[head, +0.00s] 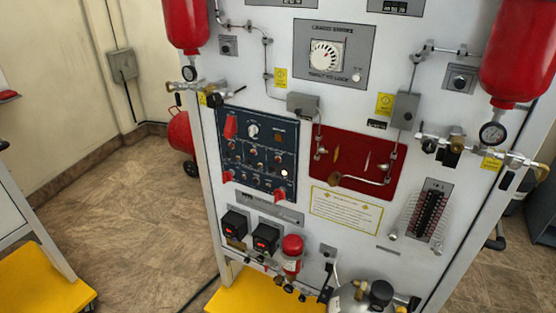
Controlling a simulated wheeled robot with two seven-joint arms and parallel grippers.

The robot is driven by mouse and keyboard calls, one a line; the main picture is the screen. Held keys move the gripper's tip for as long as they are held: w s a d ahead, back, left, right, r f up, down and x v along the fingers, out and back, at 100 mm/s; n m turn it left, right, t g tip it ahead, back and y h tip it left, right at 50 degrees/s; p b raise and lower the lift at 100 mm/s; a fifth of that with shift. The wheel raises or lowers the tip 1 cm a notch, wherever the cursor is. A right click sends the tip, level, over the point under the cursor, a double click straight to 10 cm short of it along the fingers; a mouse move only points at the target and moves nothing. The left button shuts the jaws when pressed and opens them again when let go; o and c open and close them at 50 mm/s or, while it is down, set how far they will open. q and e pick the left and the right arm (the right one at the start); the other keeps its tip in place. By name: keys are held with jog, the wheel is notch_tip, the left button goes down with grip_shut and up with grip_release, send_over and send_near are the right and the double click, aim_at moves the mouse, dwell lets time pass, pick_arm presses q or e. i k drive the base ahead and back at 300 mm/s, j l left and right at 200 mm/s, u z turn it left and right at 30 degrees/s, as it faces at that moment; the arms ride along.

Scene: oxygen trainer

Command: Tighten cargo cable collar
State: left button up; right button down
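Neither of my grippers is in view. I cannot single out the cargo cable collar with certainty. A white trainer panel (240,85) fills the middle and right of the head view. A small plate with a socket and a short cable (328,255) sits low on the panel, beside a small red cylinder (292,254); its details are too small to tell. A square grey plate with a round dark fitting (460,78) is at the upper right, and a similar plate (228,45) is at the upper left.
A dark blue switch panel (258,150) and a red recessed panel (335,138) fill the centre. Large red cylinders (186,25) (517,50) with gauges hang at both sides. Yellow platforms (262,295) (45,282) stand low. Tiled floor (130,195) is open on the left.

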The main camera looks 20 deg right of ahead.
aim_at(438, 251)
jog(key=z, duration=1.9)
jog(key=i+l+u, duration=0.15)
jog(key=l, duration=0.4)
jog(key=k, duration=0.05)
